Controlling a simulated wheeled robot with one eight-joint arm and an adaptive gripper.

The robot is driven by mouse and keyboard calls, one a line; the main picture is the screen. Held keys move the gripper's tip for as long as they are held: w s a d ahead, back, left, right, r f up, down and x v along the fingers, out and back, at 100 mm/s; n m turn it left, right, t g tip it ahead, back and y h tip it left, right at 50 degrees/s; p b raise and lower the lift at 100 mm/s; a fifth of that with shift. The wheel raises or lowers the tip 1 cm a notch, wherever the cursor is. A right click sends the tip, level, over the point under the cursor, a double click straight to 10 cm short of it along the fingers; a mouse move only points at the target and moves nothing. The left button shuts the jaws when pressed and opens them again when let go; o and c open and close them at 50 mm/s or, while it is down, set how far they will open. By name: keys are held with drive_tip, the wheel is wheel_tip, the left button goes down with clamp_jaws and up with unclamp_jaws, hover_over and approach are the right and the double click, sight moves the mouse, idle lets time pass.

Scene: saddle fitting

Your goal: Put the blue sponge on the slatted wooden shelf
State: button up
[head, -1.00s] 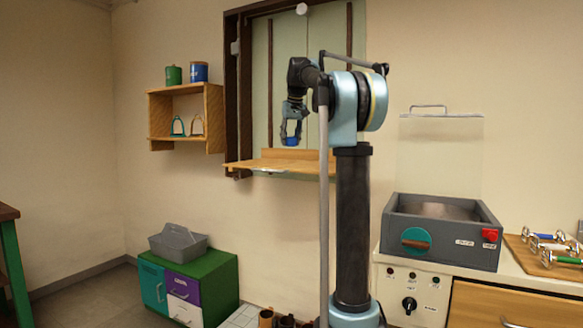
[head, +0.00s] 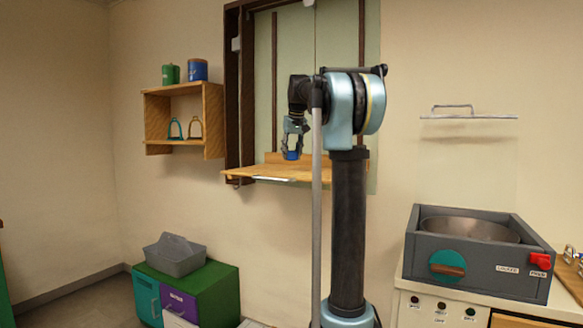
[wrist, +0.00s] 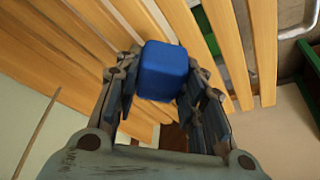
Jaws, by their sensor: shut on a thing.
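The blue sponge (head: 292,155) is a small block held between the fingers of my gripper (head: 294,142). The wrist view shows the sponge (wrist: 163,70) gripped on both sides by the fingers. The slatted wooden shelf (head: 262,173) is fixed below the window in the head view. In the wrist view its pale slats (wrist: 264,50) run behind the sponge with gaps between them. The sponge is over the shelf and seems slightly above the slats; I cannot tell whether it touches them.
A low backboard (head: 278,158) runs along the shelf's rear. A wall cubby (head: 214,120) with canisters and stirrups hangs at left. Below stands a green-topped cabinet (head: 218,276) with a grey caddy (head: 175,257). A grey basin unit (head: 478,284) stands at right.

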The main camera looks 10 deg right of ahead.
drive_tip(key=shift+d+f, duration=0.1)
drive_tip(key=shift+f, duration=2.2)
drive_tip(key=o, duration=0.9)
drive_tip(key=shift+f, duration=0.1)
drive_tip(key=v, duration=1.2)
